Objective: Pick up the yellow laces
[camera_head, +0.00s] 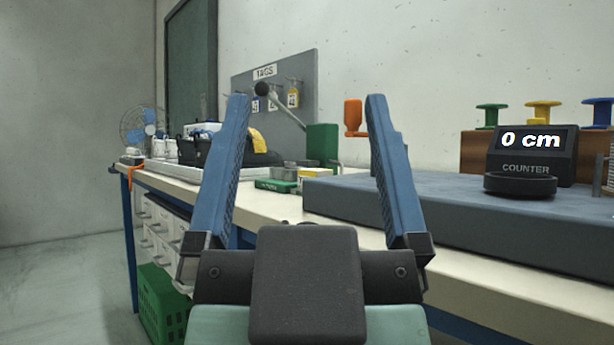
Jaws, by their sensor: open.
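My gripper (307,97) is open, its two blue fingers wide apart and pointing up and away over the bench. Nothing is held between them. I cannot make out laces clearly. A yellow spool-shaped piece (543,113) stands on a brown block at the right, behind the counter box, well to the right of my gripper. Another yellow item (257,141) shows by a black bin behind the left finger, partly hidden by it. I cannot tell whether either is the yellow laces.
A counter box (530,150) reading "0 cm" and a black ring (520,185) sit on a raised grey slab (450,215). A green lever press (322,143) and a tag board (300,70) stand behind. A fan (138,125) is at the bench's far left; a green crate (160,305) is below.

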